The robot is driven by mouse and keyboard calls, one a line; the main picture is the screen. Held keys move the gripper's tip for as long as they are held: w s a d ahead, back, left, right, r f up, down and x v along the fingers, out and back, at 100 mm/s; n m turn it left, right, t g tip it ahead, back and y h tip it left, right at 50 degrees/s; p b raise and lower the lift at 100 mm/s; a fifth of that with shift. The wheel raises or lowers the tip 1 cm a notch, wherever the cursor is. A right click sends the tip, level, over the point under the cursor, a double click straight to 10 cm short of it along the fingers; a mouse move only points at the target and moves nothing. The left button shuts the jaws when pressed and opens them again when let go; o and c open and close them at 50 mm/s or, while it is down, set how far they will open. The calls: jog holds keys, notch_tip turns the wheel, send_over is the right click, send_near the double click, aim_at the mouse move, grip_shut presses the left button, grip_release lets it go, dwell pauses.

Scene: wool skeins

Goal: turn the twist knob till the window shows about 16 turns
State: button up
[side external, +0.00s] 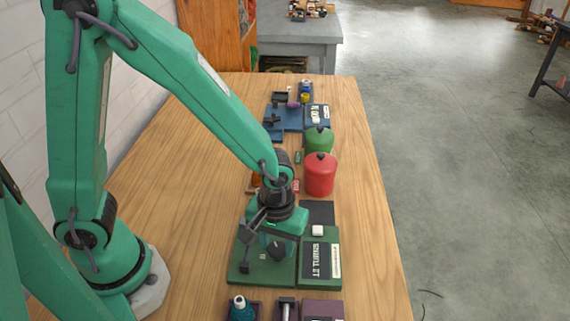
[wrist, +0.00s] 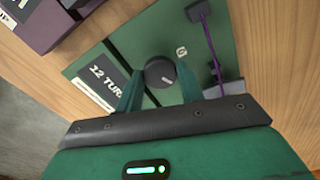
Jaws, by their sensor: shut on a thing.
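The twist knob (wrist: 160,72) is a round dark disc with a pale mark, on a green board (wrist: 140,40). My gripper (wrist: 161,74) has its two green fingers on either side of the knob, shut on it. The window (wrist: 98,77) beside it is a dark plate with white lettering that reads 12 and the start of TURNS; my finger side covers the end. In the side external view my gripper (side external: 275,243) is low over the green board (side external: 243,275), and the window (side external: 318,261) lies to its right.
A purple strand (wrist: 210,45) runs from a dark hook (wrist: 197,10) to a post near my gripper. A white button-like block (side external: 318,230) sits behind the window. Red (side external: 320,175) and green (side external: 318,140) canisters stand farther back. Purple-based stations line the front edge. Bare wood lies right.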

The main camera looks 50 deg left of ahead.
aim_at(277, 247)
jog(key=shift+m, duration=1.7)
jog(key=o, duration=1)
jog(key=shift+r, duration=0.1)
jog(key=shift+r, duration=3.8)
jog(key=shift+r, duration=0.1)
